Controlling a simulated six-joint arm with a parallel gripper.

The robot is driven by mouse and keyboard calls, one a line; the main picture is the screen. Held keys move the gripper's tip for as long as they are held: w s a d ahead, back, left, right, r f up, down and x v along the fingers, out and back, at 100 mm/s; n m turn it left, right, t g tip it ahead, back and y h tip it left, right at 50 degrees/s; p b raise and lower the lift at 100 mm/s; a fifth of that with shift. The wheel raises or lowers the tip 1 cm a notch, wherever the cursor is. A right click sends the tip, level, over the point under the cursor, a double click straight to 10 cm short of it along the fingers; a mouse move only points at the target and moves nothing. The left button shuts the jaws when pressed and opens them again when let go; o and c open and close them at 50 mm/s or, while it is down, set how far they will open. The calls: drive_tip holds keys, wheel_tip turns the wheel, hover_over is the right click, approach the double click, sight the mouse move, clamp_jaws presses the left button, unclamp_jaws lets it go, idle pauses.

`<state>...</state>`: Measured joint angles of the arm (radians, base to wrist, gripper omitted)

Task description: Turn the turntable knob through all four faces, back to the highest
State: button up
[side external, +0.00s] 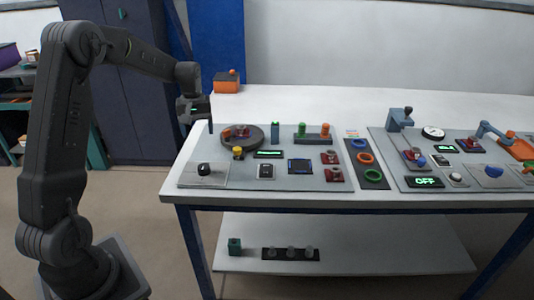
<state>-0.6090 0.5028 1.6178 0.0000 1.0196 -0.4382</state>
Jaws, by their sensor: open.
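The turntable (255,142) is a dark round disc at the back left of the left grey panel, with small red and orange pieces on it. A black knob (204,168) sits on a pale square plate (215,181) at the panel's front left corner. A yellow knob (238,152) stands at the disc's front edge. I cannot tell which knob drives the turntable, nor read its faces. My gripper (198,122) is open and empty, pointing down above the table's left edge, apart from both knobs and the disc.
A green-lit display (268,154), green post (275,132) and orange-topped block (313,137) stand right of the disc. Coloured rings (365,158) lie on a dark strip. A second panel (408,172) lies further right.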

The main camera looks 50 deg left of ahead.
sight(203, 166)
wheel_tip(203, 166, down, 14)
drive_tip(key=m, duration=2.4)
drive_tip(key=shift+f, duration=0.15)
drive_tip(key=shift+c, duration=0.3)
drive_tip(key=c, duration=0.9)
drive_tip(key=shift+o, duration=0.2)
